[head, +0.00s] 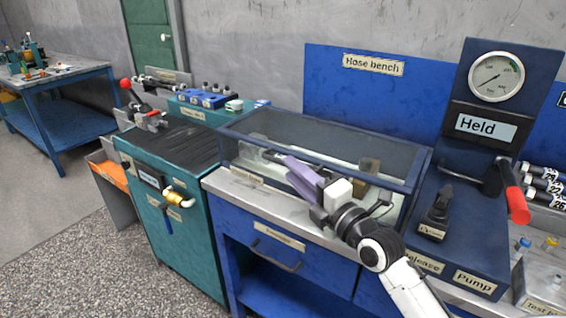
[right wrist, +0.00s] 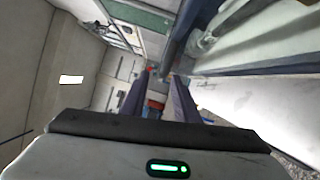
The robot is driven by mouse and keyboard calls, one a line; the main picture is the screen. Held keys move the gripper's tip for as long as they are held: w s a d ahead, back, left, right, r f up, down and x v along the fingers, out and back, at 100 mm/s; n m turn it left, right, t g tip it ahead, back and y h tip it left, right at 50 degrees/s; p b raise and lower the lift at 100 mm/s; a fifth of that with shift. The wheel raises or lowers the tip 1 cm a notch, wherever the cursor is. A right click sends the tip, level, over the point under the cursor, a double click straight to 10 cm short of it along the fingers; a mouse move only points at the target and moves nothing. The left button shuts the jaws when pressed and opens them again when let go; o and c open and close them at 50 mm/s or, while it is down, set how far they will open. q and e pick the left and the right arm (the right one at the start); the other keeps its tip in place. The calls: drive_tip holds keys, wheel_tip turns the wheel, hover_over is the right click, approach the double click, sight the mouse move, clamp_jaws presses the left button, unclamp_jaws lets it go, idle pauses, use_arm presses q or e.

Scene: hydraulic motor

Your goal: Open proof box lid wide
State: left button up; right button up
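The proof box (head: 393,208) is a clear-walled box with a dark frame, standing on the hose bench. Its glazed lid (head: 330,140) lies flat across the top and looks shut. My right gripper (head: 290,168) is at the front of the box, its purple fingers pointing to the left near the lid's front edge. A light hose-like part shows inside the box. My left gripper is out of view.
A pressure gauge (head: 497,77) stands above a "Held" display on the pump panel at right, with a red-tipped lever (head: 518,205) below. A teal machine (head: 172,200) stands left of the bench. A blue backboard (head: 390,95) rises behind the box.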

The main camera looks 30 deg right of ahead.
drive_tip(key=w, duration=0.5)
drive_tip(key=shift+r, duration=0.15)
clamp_jaws()
